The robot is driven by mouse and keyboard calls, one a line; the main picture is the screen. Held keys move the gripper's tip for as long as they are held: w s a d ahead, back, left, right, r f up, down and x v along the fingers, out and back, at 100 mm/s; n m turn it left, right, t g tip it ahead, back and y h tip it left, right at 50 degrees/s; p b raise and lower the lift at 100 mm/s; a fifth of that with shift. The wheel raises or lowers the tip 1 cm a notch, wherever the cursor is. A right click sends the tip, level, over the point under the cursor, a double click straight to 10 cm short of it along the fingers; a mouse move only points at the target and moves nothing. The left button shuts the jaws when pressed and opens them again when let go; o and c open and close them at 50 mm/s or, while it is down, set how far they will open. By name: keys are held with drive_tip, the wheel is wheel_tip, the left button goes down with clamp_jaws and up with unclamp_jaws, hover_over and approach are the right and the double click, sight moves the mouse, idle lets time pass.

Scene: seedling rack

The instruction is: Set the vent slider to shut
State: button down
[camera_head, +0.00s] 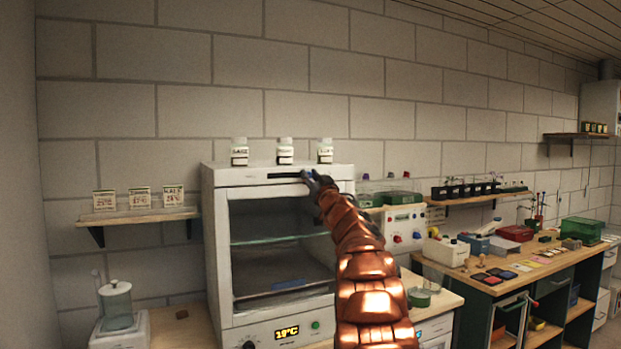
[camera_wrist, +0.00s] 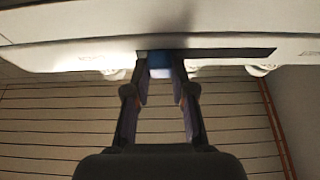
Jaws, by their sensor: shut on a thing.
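The vent slider is a small blue knob (camera_wrist: 160,66) on a dark slot (camera_wrist: 228,53) in the white front of the cabinet. The slot also shows in the head view (camera_head: 285,176), high on the cabinet (camera_head: 213,250). My gripper (camera_wrist: 161,75) is shut on the blue knob, a finger on each side. In the wrist view the knob is at the left end of the slot; in the head view my gripper (camera_head: 308,177) is at its right end. Small marks beside both slot ends in the wrist view are too blurred to read.
Several labelled jars, one of them in the middle (camera_head: 286,151), stand on the cabinet top just above the slot. A shelf with cards (camera_head: 138,216) is at left. A white device with knobs (camera_head: 400,228) stands close to my arm's right. A cluttered bench (camera_head: 450,268) is further right.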

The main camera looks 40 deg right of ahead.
drive_tip(key=w+a+b, duration=0.1)
drive_tip(key=a, duration=0.2)
drive_tip(key=w+a, duration=0.1)
drive_tip(key=a, duration=0.2)
drive_tip(key=w+a+b, duration=0.1)
drive_tip(key=a, duration=0.2)
drive_tip(key=shift+w+a+f+b, duration=0.1)
drive_tip(key=shift+w+a+b, duration=0.2)
drive_tip(key=shift+a, duration=0.1)
drive_tip(key=c, duration=1)
unclamp_jaws()
drive_tip(key=shift+a, duration=0.1)
drive_tip(key=shift+o, duration=0.2)
drive_tip(key=shift+s, duration=0.15)
approach(274, 172)
drive_tip(key=shift+v, duration=2.9)
